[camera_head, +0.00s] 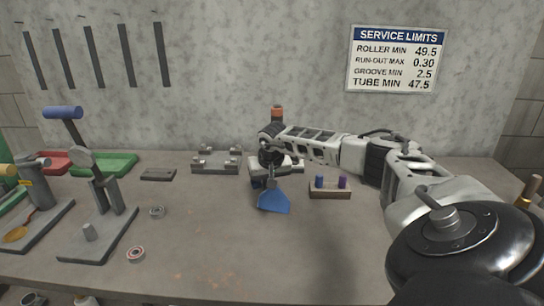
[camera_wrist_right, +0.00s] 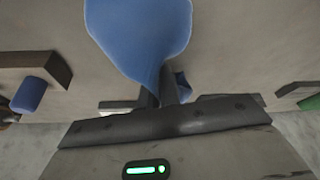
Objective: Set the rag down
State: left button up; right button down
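The blue rag (camera_head: 274,202) hangs from my right gripper (camera_head: 270,184) over the middle of the workbench (camera_head: 215,225). My right arm reaches in from the right, and its gripper points down. In the right wrist view the rag (camera_wrist_right: 140,35) is pinched between the closed fingers (camera_wrist_right: 165,92) and spreads out beyond them. A small blue bit also shows beside the fingers. Whether the rag's lower edge touches the bench I cannot tell. My left gripper is not in view.
A block with blue and purple pegs (camera_head: 330,191) stands right of the rag. A grey fixture (camera_head: 216,164) is behind left. Metal rings (camera_head: 136,254) and an upright stand (camera_head: 98,235) are at left. The front middle bench is clear.

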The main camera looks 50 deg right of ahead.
jog(key=shift+w+a+f, duration=0.2)
jog(key=shift+a+f, duration=0.05)
jog(key=shift+a, duration=0.3)
jog(key=shift+w+a+f, duration=0.15)
jog(key=shift+a+f, duration=0.1)
jog(key=shift+a, duration=0.3)
jog(key=c, duration=1.2)
grip_release()
jog(key=shift+r, duration=0.1)
